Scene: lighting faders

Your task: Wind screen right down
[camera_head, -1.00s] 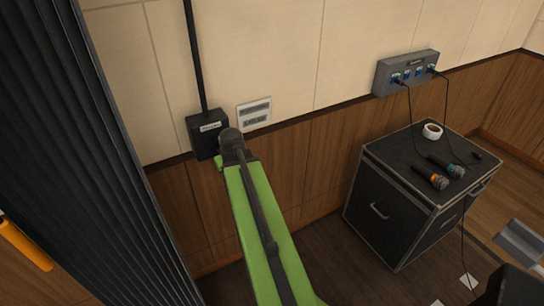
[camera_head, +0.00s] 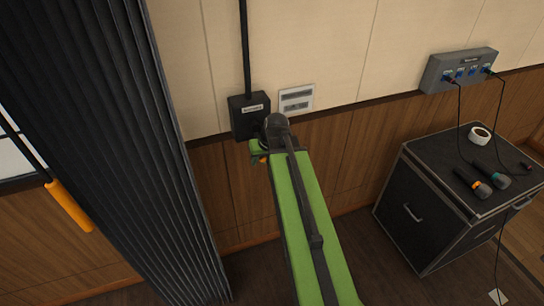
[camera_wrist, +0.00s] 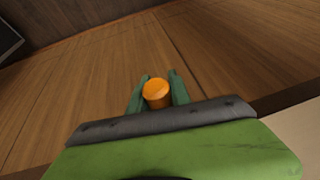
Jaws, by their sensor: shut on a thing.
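A small black box (camera_head: 249,116) with a pale label is fixed to the wall, and a black tube runs up from it. The label is too small to read. My gripper (camera_wrist: 158,86) is shut on an orange handle knob (camera_wrist: 156,94), with one green finger on each side of it. In the head view, a bit of the orange knob (camera_head: 263,160) shows just below the box, beside my green arm. The crank that the knob would belong to is hidden by my gripper and arm. No screen is clearly in view.
A white wall plate (camera_head: 296,98) is right of the box. A black case (camera_head: 408,213) with microphones and a tape roll stands at right, below a grey socket box (camera_head: 460,70). A dark pleated curtain (camera_head: 110,130) and an orange-handled pole (camera_head: 69,206) are at left.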

